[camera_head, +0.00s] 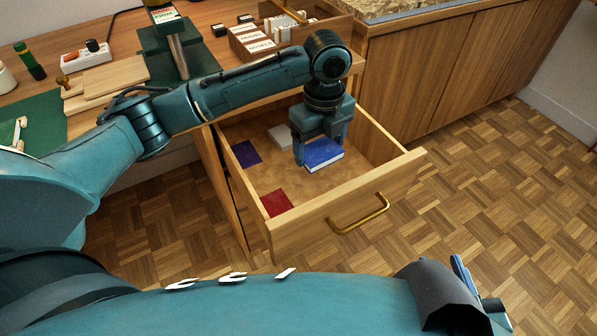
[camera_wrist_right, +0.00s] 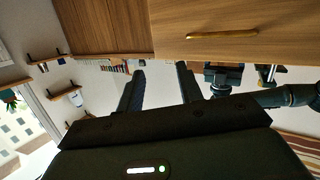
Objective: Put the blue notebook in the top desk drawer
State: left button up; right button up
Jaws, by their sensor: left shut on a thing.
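The blue notebook (camera_head: 324,155) is inside the pulled-out desk drawer (camera_head: 300,232), near its middle. My left gripper (camera_head: 320,150) reaches down into the drawer from above and is shut on the notebook. The notebook looks low, close to the drawer floor; I cannot tell whether it touches it. My right gripper (camera_head: 468,285) is at the lower right of the head view, away from the drawer. In the right wrist view its two fingers (camera_wrist_right: 160,88) stand apart with nothing between them.
The drawer also holds a dark purple item (camera_head: 245,153), a red item (camera_head: 277,202) and a white item (camera_head: 281,136). A brass handle (camera_head: 360,215) sticks out from its front. Wooden boards (camera_head: 105,85) and a sorting box (camera_head: 262,42) are on the desk.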

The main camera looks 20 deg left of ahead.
pick_arm(q)
jog(key=b, duration=0.2)
send_over(317, 186)
jog(key=shift+m, duration=0.3)
notch_tip(317, 186, down, 6)
jog(key=shift+r, duration=0.15)
notch_tip(317, 186, down, 4)
jog(key=shift+b, duration=0.7)
jog(key=shift+f, duration=0.4)
pick_arm(e)
jog(key=shift+w+a+r+n+t+y, duration=0.1)
jog(key=shift+a+n+t+y, duration=0.25)
jog(key=shift+t+y, duration=0.2)
jog(key=shift+a+n+t+y, duration=0.25)
jog(key=shift+n+t+y, duration=0.2)
jog(key=shift+t, duration=0.2)
pick_arm(q)
jog(key=shift+s+f, duration=0.1)
jog(key=o, duration=1)
